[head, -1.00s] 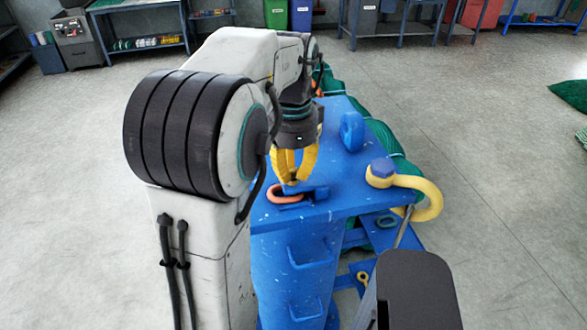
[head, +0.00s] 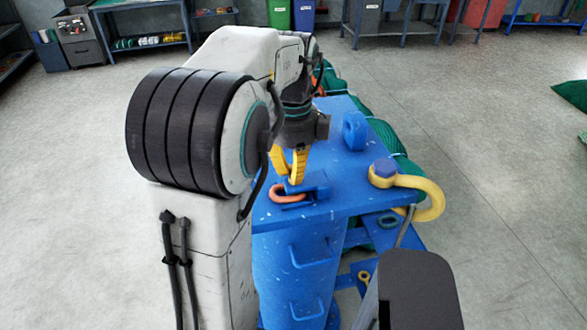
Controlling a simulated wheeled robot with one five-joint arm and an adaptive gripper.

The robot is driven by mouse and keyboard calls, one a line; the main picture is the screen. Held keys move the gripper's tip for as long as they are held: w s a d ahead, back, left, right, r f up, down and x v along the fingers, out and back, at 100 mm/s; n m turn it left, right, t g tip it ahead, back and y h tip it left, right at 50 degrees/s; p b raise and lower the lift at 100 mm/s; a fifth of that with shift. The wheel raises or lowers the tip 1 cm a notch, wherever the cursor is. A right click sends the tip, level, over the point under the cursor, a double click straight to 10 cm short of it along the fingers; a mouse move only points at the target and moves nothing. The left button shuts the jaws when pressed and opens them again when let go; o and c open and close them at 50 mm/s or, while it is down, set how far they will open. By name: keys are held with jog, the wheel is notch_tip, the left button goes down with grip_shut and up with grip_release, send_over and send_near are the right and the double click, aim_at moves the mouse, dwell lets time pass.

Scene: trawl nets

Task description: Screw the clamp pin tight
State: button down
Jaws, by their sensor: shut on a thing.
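My gripper (head: 295,180) has yellow fingers and points down over the blue work table (head: 335,208). Its fingers are shut on the clamp pin, which is mostly hidden between and behind the fingertips. Right below is a small blue clamp (head: 315,191) lying on the table top. An orange-red loop (head: 287,198) sticks out of the clamp's left side and lies flat.
A blue lifting eye (head: 354,131) stands behind and right of my gripper. A green net roll (head: 392,150) runs along the far right side.

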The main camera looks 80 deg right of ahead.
aim_at(291, 170)
jog(key=m, duration=0.6)
jog(key=shift+d+r+m, duration=0.2)
jog(key=shift+d+m, duration=0.05)
jog(key=shift+m, duration=0.15)
dwell(0.4)
jog(key=c, duration=1.1)
grip_release()
jog(key=shift+a+f, duration=0.1)
jog(key=shift+c, duration=0.2)
notch_tip(291, 170, up, 12)
jog(key=shift+w, duration=0.15)
